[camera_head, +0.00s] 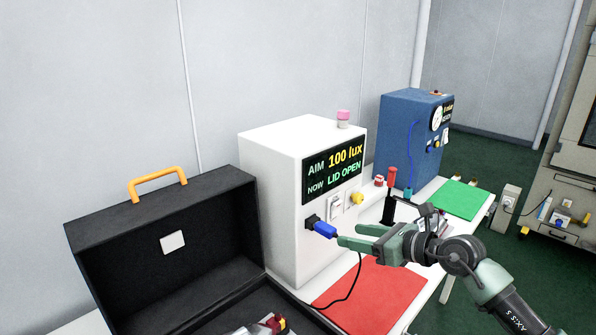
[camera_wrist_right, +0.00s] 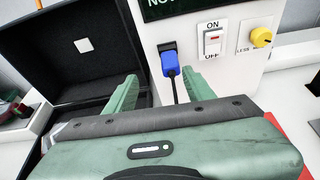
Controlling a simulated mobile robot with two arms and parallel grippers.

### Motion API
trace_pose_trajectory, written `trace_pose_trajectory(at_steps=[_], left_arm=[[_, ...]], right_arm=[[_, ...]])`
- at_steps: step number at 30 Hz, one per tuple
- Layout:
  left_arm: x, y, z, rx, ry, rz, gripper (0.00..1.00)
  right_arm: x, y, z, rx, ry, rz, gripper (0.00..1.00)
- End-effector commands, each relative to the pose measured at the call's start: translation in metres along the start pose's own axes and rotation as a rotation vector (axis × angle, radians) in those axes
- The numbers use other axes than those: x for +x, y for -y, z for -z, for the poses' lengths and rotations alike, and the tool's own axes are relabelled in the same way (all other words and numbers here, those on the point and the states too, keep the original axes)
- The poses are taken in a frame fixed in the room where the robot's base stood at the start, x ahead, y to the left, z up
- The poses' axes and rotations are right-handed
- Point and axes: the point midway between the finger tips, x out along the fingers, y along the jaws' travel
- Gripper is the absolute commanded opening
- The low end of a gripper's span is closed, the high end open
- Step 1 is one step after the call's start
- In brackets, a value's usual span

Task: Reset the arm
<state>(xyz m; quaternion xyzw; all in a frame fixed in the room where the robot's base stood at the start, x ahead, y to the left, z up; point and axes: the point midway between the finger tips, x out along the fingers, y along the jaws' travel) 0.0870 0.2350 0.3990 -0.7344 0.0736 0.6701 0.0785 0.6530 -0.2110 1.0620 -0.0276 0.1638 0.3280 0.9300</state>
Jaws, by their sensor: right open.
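My right gripper (camera_head: 350,236) comes in from the right in the head view, in front of the white box (camera_head: 275,200). In the right wrist view my right gripper (camera_wrist_right: 160,88) has its two green fingers spread apart with nothing held between them. A blue plug (camera_head: 325,230) sits in a black socket on the box front, just beyond the fingertips. The plug (camera_wrist_right: 170,63) shows between the fingers in the wrist view, its black cable running down. My left gripper is in neither view.
An open black case (camera_head: 165,205) stands left of the box. A red mat (camera_head: 370,295) lies in front, and a green mat (camera_head: 452,198) farther right. A blue box (camera_head: 398,140) with a gauge stands behind. The white box's display reads 100 lux, LID OPEN.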

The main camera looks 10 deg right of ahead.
Motion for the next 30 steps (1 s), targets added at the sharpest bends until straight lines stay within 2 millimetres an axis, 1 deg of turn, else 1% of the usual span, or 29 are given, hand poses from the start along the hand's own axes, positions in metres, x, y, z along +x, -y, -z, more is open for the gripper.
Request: trace_pose_trajectory(at_steps=[1, 2, 3, 5, 6, 8, 9, 10, 11, 12, 14, 15, 16, 17, 18, 20, 21, 23, 24, 27, 29, 30], left_arm=[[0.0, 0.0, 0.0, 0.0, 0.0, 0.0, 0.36], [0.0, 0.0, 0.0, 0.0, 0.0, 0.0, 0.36], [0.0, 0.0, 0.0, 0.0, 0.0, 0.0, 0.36], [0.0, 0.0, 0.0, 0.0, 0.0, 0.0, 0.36], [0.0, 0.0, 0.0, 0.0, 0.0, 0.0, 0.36], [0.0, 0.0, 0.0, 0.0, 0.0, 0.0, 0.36], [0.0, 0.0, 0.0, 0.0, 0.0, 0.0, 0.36], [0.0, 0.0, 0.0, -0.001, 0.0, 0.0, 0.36], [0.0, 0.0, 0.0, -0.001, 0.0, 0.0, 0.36], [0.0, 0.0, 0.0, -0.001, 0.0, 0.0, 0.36], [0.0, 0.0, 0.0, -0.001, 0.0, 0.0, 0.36], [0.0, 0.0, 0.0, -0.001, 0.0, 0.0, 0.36], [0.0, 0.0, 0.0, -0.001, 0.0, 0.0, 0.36], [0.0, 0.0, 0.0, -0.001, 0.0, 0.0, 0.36], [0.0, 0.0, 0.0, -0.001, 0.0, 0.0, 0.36], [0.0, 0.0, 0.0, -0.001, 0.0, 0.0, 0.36], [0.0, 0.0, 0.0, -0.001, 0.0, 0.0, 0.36], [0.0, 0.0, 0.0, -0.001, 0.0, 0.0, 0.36], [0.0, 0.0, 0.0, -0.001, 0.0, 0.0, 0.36], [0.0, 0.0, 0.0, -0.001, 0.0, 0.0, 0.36], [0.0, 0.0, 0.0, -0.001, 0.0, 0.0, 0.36], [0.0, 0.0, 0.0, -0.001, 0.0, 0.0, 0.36]], right_arm=[[0.004, -0.018, -0.004, 0.062, 0.063, -0.037, 0.54], [0.006, -0.031, -0.01, 0.115, 0.118, -0.061, 0.54], [0.005, -0.047, -0.019, 0.205, 0.202, -0.095, 0.54], [0.0, -0.067, -0.036, 0.379, 0.348, -0.141, 0.54], [-0.008, -0.075, -0.045, 0.518, 0.448, -0.161, 0.54], [-0.024, -0.077, -0.054, 0.744, 0.593, -0.172, 0.54], [-0.035, -0.073, -0.053, 0.9, 0.68, -0.165, 0.54], [-0.044, -0.067, -0.051, 1.021, 0.742, -0.151, 0.54], [-0.053, -0.06, -0.044, 1.142, 0.798, -0.13, 0.54], [-0.064, -0.05, -0.03, 1.307, 0.867, -0.092, 0.54], [-0.079, -0.036, 0.001, 1.557, 0.955, -0.009, 0.54], [-0.088, -0.029, 0.028, 1.724, 1.001, 0.061, 0.54], [-0.095, -0.026, 0.051, 1.845, 1.029, 0.122, 0.54], [-0.101, -0.026, 0.073, 1.956, 1.051, 0.184, 0.54], [-0.108, -0.029, 0.103, 2.09, 1.068, 0.272, 0.54], [-0.118, -0.039, 0.146, 2.275, 1.078, 0.411, 0.54], [-0.124, -0.049, 0.173, 2.383, 1.075, 0.508, 0.54], [-0.133, -0.068, 0.209, 2.522, 1.057, 0.647, 0.54], [-0.139, -0.081, 0.228, 2.597, 1.039, 0.733, 0.54], [-0.152, -0.112, 0.264, 2.735, 0.989, 0.919, 0.54], [-0.159, -0.131, 0.28, 2.798, 0.953, 1.016, 0.54], [-0.163, -0.142, 0.289, -2.782, -0.911, -1.06, 0.54]])
